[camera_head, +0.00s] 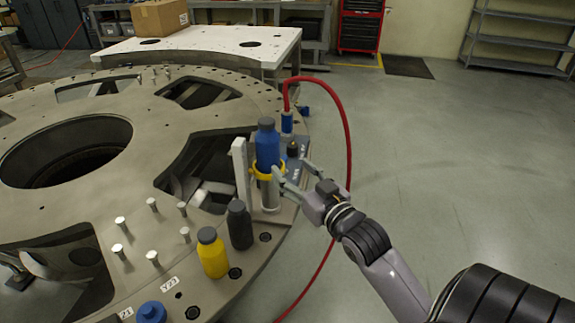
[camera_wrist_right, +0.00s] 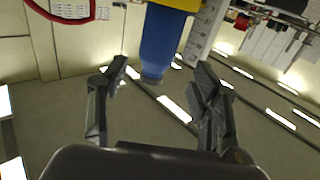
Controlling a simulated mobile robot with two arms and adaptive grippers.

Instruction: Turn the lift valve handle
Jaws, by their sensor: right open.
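A small grey valve block (camera_head: 296,165) with a dark knob (camera_head: 292,148) on top sits at the right rim of the turret plate (camera_head: 150,190). I cannot make out a handle shape clearly. My right gripper (camera_head: 283,178) is open and empty, just in front of and below the knob, close to the blue bottle (camera_head: 267,148). The bottle stands upright in a yellow ring (camera_head: 257,173) beside a white post. In the right wrist view the blue bottle (camera_wrist_right: 160,45) hangs upside down, beyond the open right gripper (camera_wrist_right: 162,82). My left gripper is out of view.
A red hose (camera_head: 347,130) rises from a blue fitting (camera_head: 287,122) and loops down right of the plate, behind my right arm. A black bottle (camera_head: 239,225) and a yellow bottle (camera_head: 212,255) stand nearby, with several metal pins. The floor on the right is clear.

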